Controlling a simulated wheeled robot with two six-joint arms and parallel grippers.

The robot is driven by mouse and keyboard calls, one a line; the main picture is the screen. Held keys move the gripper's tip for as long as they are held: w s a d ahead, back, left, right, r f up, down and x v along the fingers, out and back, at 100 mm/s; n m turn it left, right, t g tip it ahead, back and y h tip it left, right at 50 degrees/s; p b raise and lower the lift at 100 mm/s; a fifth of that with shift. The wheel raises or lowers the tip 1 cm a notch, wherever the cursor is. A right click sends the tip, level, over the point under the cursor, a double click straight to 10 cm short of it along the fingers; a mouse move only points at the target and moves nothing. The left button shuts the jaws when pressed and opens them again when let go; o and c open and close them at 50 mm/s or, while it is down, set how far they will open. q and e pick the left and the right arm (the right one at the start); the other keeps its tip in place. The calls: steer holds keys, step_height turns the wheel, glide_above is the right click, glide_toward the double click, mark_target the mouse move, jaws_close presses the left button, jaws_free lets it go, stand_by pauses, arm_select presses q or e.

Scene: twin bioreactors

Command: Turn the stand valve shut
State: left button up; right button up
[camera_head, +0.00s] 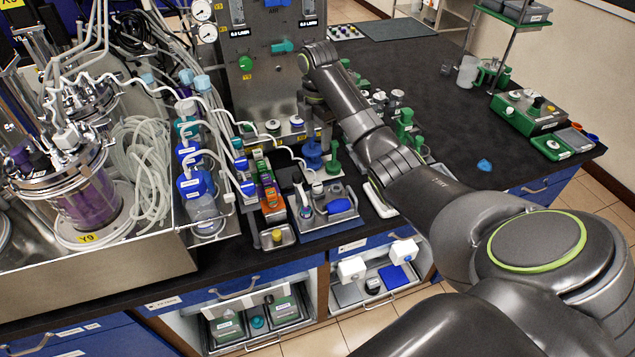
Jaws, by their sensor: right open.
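A steel panel (262,82) stands at the back of the bench. It carries a teal lever-like handle (283,46), lying roughly level, and a round green knob (246,64). I cannot tell for sure which of these, if either, is the stand valve. My right arm reaches in from the lower right, and its wrist bends down just right of the panel. My right gripper (313,118) is open, small and dark there, largely hidden by the wrist, and I see nothing held in it. My left gripper is not in view.
A glass vessel with purple liquid (88,203) and coiled tubing (140,165) fill the steel tray at left. A blue fitting (312,153) and a green fitting (333,158) stand close below my right gripper. The black bench top (455,95) is mostly clear at right.

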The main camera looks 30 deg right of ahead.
steer(key=b, duration=0.6)
glide_above(318, 186)
step_height(318, 186, down, 7)
step_height(318, 186, down, 9)
steer(key=shift+r+p, duration=0.1)
steer(key=shift+p, duration=1.05)
steer(key=shift+f, duration=0.8)
steer(key=shift+c, duration=0.3)
steer(key=c, duration=0.9)
